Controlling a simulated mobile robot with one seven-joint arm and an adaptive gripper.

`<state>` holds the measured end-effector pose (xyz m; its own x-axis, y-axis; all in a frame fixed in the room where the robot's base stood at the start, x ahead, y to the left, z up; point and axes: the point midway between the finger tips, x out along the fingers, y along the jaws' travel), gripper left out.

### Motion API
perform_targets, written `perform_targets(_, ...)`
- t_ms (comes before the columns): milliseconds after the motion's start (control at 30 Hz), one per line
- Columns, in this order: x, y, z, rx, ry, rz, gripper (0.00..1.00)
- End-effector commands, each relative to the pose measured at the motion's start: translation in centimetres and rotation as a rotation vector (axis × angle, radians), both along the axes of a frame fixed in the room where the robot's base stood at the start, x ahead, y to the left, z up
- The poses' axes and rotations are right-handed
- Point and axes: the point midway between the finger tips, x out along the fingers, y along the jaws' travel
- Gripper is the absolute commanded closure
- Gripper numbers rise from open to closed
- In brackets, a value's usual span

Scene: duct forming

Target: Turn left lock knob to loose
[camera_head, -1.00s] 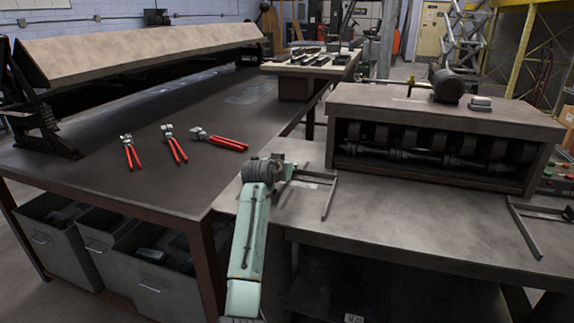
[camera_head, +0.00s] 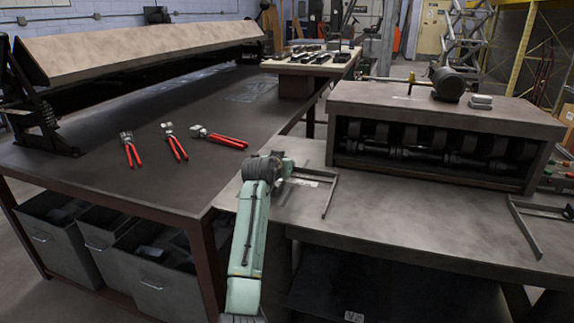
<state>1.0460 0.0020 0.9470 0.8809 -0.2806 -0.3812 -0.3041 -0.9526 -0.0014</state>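My arm reaches up from the bottom of the head view, and its dark wrist lies over the left end of the machine table (camera_head: 420,215). My gripper (camera_head: 286,166) is at the far side of the wrist, mostly hidden, beside the left guide bracket (camera_head: 330,196). I cannot see whether its fingers are open or shut. No lock knob can be made out; the left one may be hidden behind my wrist. The roll-forming machine (camera_head: 440,130) stands at the back of the table, with dark rollers showing in its open front.
A right guide bracket (camera_head: 525,228) lies on the table's right side. On the left bench (camera_head: 110,185) lie three red-handled tools (camera_head: 174,142) below a long bending brake (camera_head: 140,52). Grey bins (camera_head: 160,280) stand under that bench. The table's middle front is clear.

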Motion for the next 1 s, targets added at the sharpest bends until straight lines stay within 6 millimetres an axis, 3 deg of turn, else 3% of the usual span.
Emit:
perform_targets(367,-0.2,-1.0,-0.4,-0.003,0.008,0.132,1.00)
perform_targets(1000,0.1,-1.8,-0.6,-0.001,0.005,0.713,1.00)
